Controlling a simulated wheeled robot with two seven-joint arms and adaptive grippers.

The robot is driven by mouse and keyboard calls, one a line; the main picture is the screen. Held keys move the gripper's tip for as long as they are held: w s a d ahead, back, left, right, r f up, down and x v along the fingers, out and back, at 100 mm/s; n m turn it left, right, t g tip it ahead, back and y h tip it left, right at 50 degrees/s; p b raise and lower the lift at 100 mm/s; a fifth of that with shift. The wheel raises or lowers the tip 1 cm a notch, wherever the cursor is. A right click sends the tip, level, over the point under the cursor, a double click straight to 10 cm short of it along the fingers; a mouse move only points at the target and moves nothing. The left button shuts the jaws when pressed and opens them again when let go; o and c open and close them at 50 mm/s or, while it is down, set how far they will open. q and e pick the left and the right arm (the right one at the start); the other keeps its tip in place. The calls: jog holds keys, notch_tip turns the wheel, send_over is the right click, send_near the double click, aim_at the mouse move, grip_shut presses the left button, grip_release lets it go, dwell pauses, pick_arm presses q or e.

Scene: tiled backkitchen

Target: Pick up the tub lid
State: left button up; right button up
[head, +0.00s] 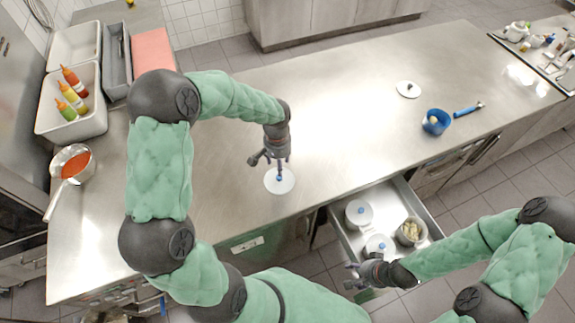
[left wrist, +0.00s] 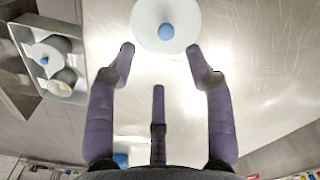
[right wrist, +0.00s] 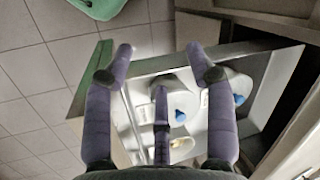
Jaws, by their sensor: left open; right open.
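A round white lid with a blue knob (head: 270,185) lies flat on the steel counter at its front edge. It also shows at the top of the left wrist view (left wrist: 148,18). My left gripper (head: 276,163) is open, points down and is just above this lid, empty. A second white lid (head: 401,87) lies farther back on the counter. In the open drawer stand two lidded white tubs (head: 357,222) and an open tub (head: 423,233) with pale contents. My right gripper (head: 352,275) is open and empty by the drawer's front; the drawer tubs show beyond its fingers in the right wrist view.
The open drawer (head: 342,232) juts out below the counter. A blue cup (head: 436,124) and a blue-handled tool (head: 467,111) are at the right. A pan of red sauce (head: 72,165) and a white bin (head: 92,121) with bottles are at the left. The counter's middle is clear.

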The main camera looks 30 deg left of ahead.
pick_arm(q)
send_over(280, 179)
notch_tip(280, 179, down, 5)
jog(key=shift+a+r, duration=0.1)
jog(key=shift+r, duration=0.1)
jog(key=shift+w+f, duration=0.25)
jog(key=shift+f, duration=0.25)
jog(key=f, duration=0.5)
jog(key=shift+w+a, duration=0.15)
jog(key=shift+a, duration=0.1)
jog(key=c, duration=1.1)
